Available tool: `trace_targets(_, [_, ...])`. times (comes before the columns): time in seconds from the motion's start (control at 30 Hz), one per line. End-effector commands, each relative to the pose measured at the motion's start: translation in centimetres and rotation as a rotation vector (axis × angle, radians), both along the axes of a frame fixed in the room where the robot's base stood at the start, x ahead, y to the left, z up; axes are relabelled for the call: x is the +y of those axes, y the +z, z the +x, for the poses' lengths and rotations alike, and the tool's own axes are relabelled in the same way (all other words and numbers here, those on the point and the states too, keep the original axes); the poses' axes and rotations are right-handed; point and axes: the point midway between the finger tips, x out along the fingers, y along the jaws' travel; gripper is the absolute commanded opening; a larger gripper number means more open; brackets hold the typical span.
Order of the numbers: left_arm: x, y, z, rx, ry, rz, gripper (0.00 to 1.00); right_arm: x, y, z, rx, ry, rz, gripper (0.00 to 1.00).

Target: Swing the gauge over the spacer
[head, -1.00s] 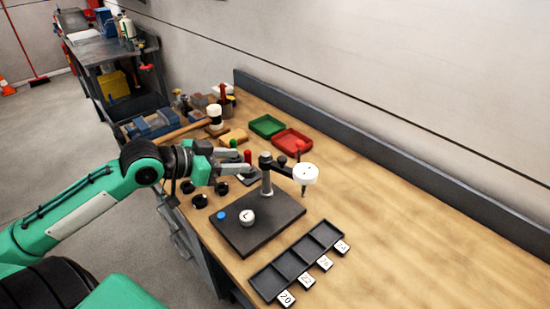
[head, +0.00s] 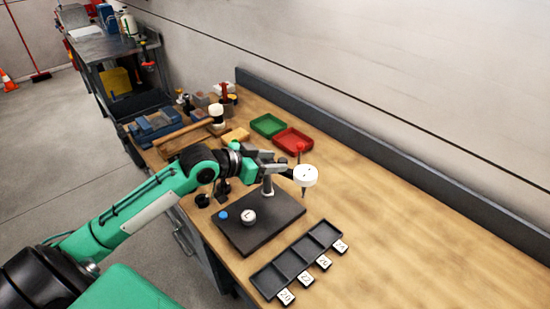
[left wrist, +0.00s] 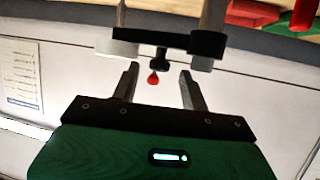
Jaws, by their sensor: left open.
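The gauge (head: 305,176) is a white round dial with a thin probe pointing down, on a dark swing arm carried by a post (head: 267,186). The post stands on a dark base plate (head: 265,232). The spacer (head: 249,217), a pale disc marked L, lies on the plate, left of the gauge and clear of its probe. My left gripper (head: 276,163) is open at the swing arm. In the left wrist view, a red-tipped dark knob (left wrist: 154,79) on the black swing arm (left wrist: 165,41) sits between the fingertips (left wrist: 160,73). My right gripper is not in view.
A blue button (head: 222,215) is on the plate beside the spacer. A dark compartment tray (head: 283,265) with number tags lies in front. Green (head: 268,124) and red (head: 292,140) trays lie behind. The bench is clear at right.

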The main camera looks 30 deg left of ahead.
Motion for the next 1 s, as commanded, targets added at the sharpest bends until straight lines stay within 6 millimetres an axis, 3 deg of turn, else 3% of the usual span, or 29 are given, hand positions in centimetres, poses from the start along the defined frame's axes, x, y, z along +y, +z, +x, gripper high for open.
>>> trace_targets(0.47, [-0.66,-0.51,1.00,-0.001,-0.002,0.001,0.45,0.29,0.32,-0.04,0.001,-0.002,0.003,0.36])
trace_targets(0.7, [-0.65,-0.49,0.99,0.000,-0.001,0.000,0.00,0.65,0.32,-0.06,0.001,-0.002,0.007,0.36])
trace_targets(1.0, [-0.67,-0.53,1.24,0.000,-0.012,0.003,0.00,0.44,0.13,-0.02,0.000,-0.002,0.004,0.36])
